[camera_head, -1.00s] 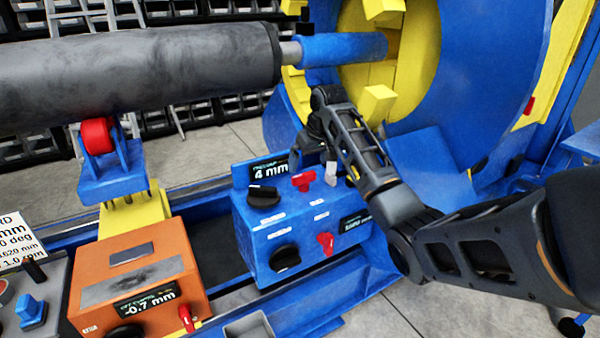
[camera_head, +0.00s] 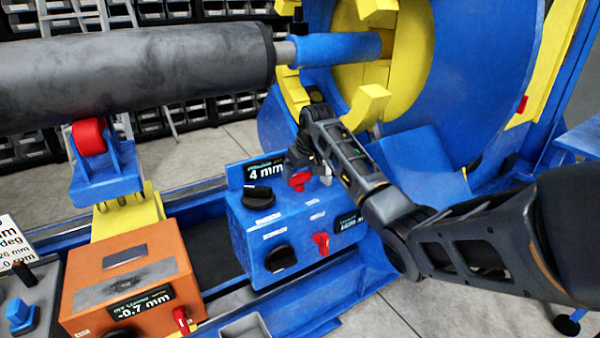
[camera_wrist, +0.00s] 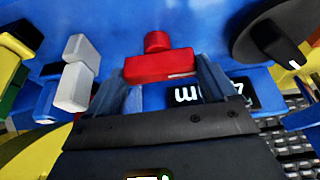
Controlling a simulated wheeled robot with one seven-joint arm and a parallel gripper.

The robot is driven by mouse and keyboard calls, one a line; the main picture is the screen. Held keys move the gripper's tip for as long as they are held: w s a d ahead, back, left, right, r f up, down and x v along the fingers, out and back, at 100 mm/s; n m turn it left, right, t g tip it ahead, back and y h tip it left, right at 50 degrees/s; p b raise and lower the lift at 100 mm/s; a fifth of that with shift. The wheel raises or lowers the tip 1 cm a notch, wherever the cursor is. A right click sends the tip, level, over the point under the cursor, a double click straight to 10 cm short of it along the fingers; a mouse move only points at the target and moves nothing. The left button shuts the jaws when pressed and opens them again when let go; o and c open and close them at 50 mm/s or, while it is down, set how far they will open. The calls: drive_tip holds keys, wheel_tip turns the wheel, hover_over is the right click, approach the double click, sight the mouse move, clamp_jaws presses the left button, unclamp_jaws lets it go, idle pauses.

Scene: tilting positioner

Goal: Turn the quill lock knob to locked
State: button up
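The blue control box (camera_head: 243,228) carries two red knobs and two black dials. My gripper (camera_head: 299,166) is at the upper red knob (camera_head: 299,180), which it partly covers in the head view. In the wrist view, this red knob (camera_wrist: 160,66) has a crossbar and a round stub. My gripper (camera_wrist: 165,85) is open there, its two fingers apart at either end of the crossbar. I cannot tell whether they touch it. The other red knob (camera_head: 321,243) sits lower on the box, apart from my gripper. The labels are too small to read, so I cannot tell which knob is the quill lock.
A black dial (camera_head: 258,196) is left of the upper red knob; another black dial (camera_head: 280,258) is below. A white switch (camera_wrist: 75,75) stands close beside my left finger in the wrist view. The grey roll (camera_head: 140,80) and blue-yellow chuck (camera_head: 400,65) are above.

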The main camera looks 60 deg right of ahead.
drive_tip(key=c, duration=0.4)
drive_tip(key=shift+o, duration=0.2)
